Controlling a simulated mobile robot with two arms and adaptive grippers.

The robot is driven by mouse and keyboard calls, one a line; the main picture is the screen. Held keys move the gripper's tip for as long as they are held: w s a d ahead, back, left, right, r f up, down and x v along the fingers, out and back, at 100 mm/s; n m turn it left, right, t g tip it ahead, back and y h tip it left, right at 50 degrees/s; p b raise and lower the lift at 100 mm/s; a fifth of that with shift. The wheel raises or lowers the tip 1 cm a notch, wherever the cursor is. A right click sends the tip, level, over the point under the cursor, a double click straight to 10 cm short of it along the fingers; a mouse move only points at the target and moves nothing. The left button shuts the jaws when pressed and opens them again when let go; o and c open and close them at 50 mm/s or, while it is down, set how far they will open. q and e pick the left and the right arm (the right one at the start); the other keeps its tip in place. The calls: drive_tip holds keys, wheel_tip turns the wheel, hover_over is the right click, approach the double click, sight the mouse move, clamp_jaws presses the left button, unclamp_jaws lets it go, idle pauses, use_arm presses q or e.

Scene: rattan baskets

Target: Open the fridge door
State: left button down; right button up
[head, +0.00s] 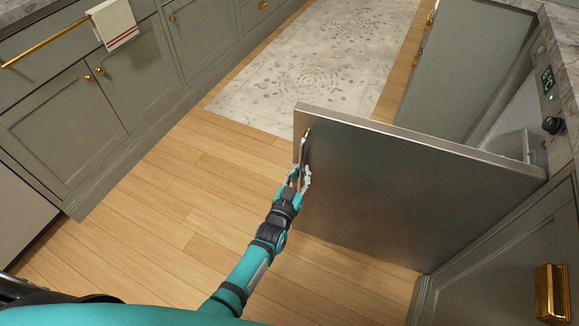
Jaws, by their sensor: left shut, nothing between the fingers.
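The fridge door (400,190) is a dark metal panel. It stands swung wide open from the cabinet on the right. Its thin bar handle (305,150) runs along the door's left edge. The fridge interior (520,125) is partly seen behind the door, with a pale wall and a bin. My left gripper (298,178) is at the lower end of the handle, close to the door's left edge. Its fingers look closed, with nothing seen between them. Whether it touches the handle is hard to tell. My right gripper is not in view.
A control panel (549,88) with a green display and dark knob sits above the fridge opening. Grey cabinets (70,125) line the left, with a towel (113,24) on a brass rail. The wooden floor (165,215) left of the door is clear; a patterned rug (315,65) lies beyond.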

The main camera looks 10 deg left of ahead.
use_arm(q)
drive_tip(key=c, duration=1.9)
unclamp_jaws()
drive_tip(key=shift+s+r, duration=0.15)
drive_tip(key=shift+s, duration=0.15)
drive_tip(key=shift+o, duration=1.1)
drive_tip(key=shift+w+d, duration=0.1)
drive_tip(key=shift+o, duration=1.2)
drive_tip(key=shift+w, duration=0.25)
drive_tip(key=shift+o, duration=0.8)
drive_tip(key=shift+w+f, duration=0.1)
drive_tip(key=shift+f, duration=0.15)
drive_tip(key=shift+r, duration=0.15)
drive_tip(key=shift+s, duration=0.4)
drive_tip(key=s+a, duration=0.2)
drive_tip(key=s, duration=0.9)
drive_tip(key=shift+s, duration=0.1)
drive_tip(key=shift+c, duration=0.2)
